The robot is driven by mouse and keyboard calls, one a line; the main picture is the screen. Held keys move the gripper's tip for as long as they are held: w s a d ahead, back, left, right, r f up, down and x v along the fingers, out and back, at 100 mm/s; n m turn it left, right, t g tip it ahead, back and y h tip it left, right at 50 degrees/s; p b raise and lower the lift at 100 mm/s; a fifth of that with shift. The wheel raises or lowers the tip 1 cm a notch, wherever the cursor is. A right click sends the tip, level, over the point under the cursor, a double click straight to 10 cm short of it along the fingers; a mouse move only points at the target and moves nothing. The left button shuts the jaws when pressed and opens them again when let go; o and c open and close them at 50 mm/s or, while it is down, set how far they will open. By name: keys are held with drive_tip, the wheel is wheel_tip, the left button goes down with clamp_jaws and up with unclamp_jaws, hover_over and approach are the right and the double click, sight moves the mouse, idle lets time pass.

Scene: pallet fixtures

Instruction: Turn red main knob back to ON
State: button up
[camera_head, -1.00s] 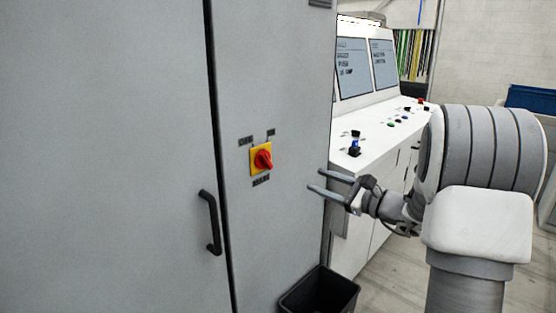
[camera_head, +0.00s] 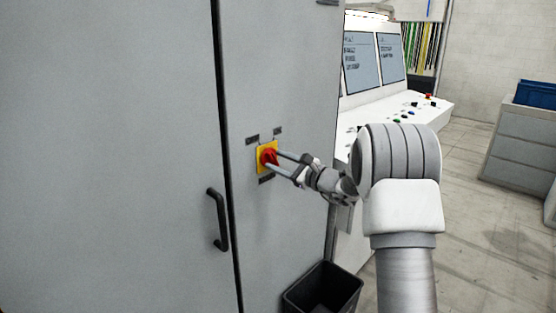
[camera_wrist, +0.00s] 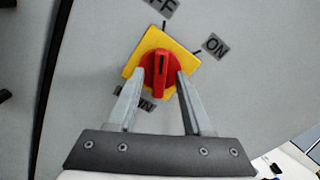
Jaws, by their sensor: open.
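The red main knob (camera_head: 269,157) sits on a yellow square plate (camera_head: 261,166) on the grey cabinet door. In the wrist view the red knob (camera_wrist: 158,74) has its grip bar running up and down, its dark mark at the upper end toward the OFF label (camera_wrist: 160,7). The ON label (camera_wrist: 215,44) is at upper right of the plate. A third label below is partly hidden by a finger. My gripper (camera_head: 273,160) is open at the knob; in the wrist view its fingers (camera_wrist: 160,84) stand on either side of the knob's lower part. Whether they touch it is unclear.
A black door handle (camera_head: 217,220) stands out at the left of the knob. A black bin (camera_head: 322,290) is on the floor below. A white control desk (camera_head: 400,115) with buttons and screens is behind my arm at the right.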

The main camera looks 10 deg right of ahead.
drive_tip(key=shift+w+a, duration=0.15)
drive_tip(key=shift+w, duration=0.05)
clamp_jaws()
